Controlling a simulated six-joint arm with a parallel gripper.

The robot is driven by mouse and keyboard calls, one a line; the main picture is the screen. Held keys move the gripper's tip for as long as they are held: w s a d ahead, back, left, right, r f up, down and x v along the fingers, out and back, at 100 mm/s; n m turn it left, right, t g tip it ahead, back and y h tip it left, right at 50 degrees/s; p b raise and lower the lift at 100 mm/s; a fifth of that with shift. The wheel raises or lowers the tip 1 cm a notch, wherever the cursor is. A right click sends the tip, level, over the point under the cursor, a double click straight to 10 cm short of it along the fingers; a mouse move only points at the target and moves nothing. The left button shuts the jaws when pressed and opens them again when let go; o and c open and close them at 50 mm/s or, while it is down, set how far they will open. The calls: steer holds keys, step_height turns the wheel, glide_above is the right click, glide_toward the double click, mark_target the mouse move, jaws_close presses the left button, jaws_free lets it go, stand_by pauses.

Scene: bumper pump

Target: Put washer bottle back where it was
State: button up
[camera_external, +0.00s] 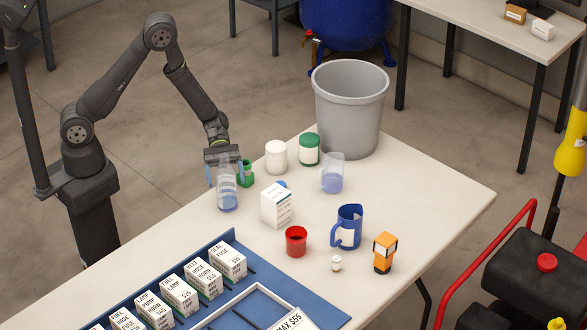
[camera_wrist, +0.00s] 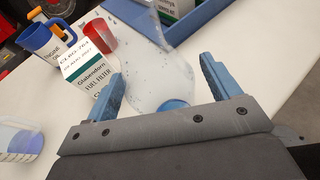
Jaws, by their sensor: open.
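The washer bottle (camera_external: 228,198) is clear, with blue liquid at its bottom, and stands upright near the table's left edge. My gripper (camera_external: 224,174) is over it, with blue fingers apart on either side of its upper part. In the wrist view my gripper (camera_wrist: 162,82) is open, and the see-through bottle (camera_wrist: 150,62) shows between and beyond the fingers. A gap shows beside the fingers; whether either one touches the bottle I cannot tell.
A green container (camera_external: 246,173) stands close behind the bottle. A white box (camera_external: 276,205) is to its right, with a red cup (camera_external: 296,241) and blue jug (camera_external: 347,227) further on. A clear beaker (camera_external: 332,173) and grey bin (camera_external: 349,107) stand behind. A blue tray (camera_external: 232,240) lies in front.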

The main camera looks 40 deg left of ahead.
steer(key=v, duration=1)
steer(key=shift+w+a, duration=0.2)
steer(key=shift+a, duration=0.1)
steer(key=shift+r, duration=0.15)
steer(key=x, duration=1.2)
steer(key=shift+s, duration=0.1)
steer(key=shift+d+r, duration=0.1)
steer(key=shift+r, duration=1.1)
steer(key=shift+f, duration=0.1)
